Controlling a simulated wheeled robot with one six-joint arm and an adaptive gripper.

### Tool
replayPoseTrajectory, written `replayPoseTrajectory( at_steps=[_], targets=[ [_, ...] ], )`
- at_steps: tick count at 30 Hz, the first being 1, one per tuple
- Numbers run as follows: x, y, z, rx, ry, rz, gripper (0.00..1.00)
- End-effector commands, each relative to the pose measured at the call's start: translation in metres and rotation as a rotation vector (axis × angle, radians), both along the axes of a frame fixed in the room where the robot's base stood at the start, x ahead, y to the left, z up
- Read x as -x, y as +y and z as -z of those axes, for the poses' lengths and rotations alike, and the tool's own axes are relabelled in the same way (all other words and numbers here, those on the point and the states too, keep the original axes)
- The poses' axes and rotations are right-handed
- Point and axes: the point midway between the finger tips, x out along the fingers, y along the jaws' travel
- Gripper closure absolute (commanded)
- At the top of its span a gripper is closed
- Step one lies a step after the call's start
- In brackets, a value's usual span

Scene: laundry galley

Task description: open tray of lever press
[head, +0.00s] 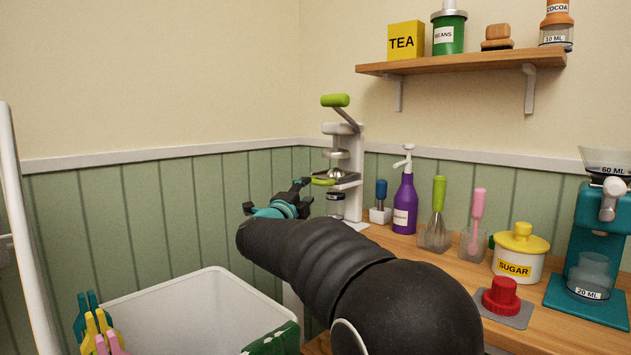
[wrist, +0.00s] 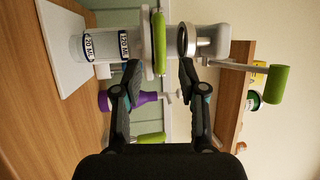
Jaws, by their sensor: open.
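The lever press (head: 355,150) stands at the back corner of the counter, with a green-gripped lever (head: 336,100) raised at its top. Its tray has a green handle (head: 322,181) at the front; in the wrist view the handle (wrist: 159,42) is an upright green bar. My gripper (head: 304,187) is beside the handle at its height. In the wrist view my gripper (wrist: 159,70) is open, with a finger on each side of the handle's near end and visible gaps. The lever grip (wrist: 265,87) also shows there. The tray's interior is mostly hidden.
A labelled clear cup (head: 335,204) stands under the tray. A purple pump bottle (head: 404,203), whisk (head: 437,210), sugar pot (head: 520,252) and teal grinder (head: 596,245) line the counter. A white bin (head: 190,315) is below left. A shelf (head: 460,61) hangs above.

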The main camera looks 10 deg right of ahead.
Motion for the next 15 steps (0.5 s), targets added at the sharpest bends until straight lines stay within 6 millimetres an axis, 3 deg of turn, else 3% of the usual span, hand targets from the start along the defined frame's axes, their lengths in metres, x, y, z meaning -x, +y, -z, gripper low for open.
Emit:
replayPoseTrajectory(
  at_steps=[6, 15],
  targets=[
    [-0.034, -0.021, -0.007, 0.000, 0.001, 0.002, 0.59],
    [-0.060, -0.036, -0.012, 0.000, 0.001, -0.002, 0.59]
  ],
)
